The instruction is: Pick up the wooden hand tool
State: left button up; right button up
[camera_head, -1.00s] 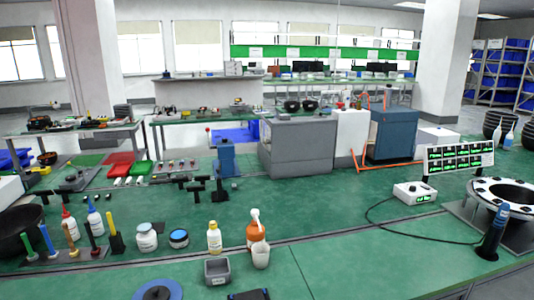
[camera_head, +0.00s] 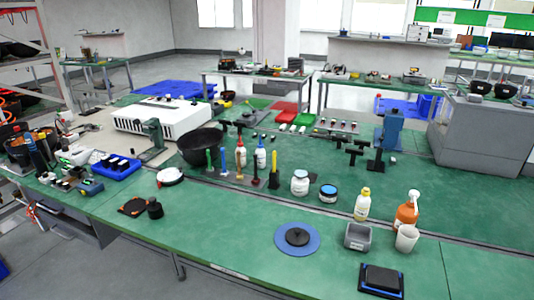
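A wooden-handled hand tool (camera_head: 239,164) stands upright in the middle of a row of colored-handled tools on the green bench. A green-handled tool (camera_head: 209,161) and a blue-handled tool (camera_head: 224,161) stand to its left. A dark red tool (camera_head: 255,172) and a yellow-handled tool (camera_head: 273,174) stand to its right. It is small in the picture, so its lower part is hard to make out. A red-capped white bottle stands close behind it. Neither of my grippers is in view.
A black bowl (camera_head: 201,147) sits left of the tool row. A white jar (camera_head: 300,182) and a blue-labelled tin (camera_head: 328,194) stand to the right. A blue disc (camera_head: 297,239) lies in front. The green bench (camera_head: 215,215) is clear just before the tools.

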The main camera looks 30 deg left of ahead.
aim_at(239, 176)
jog(key=u, duration=1.15)
jog(key=j+z, duration=0.1)
jog(key=z, duration=0.35)
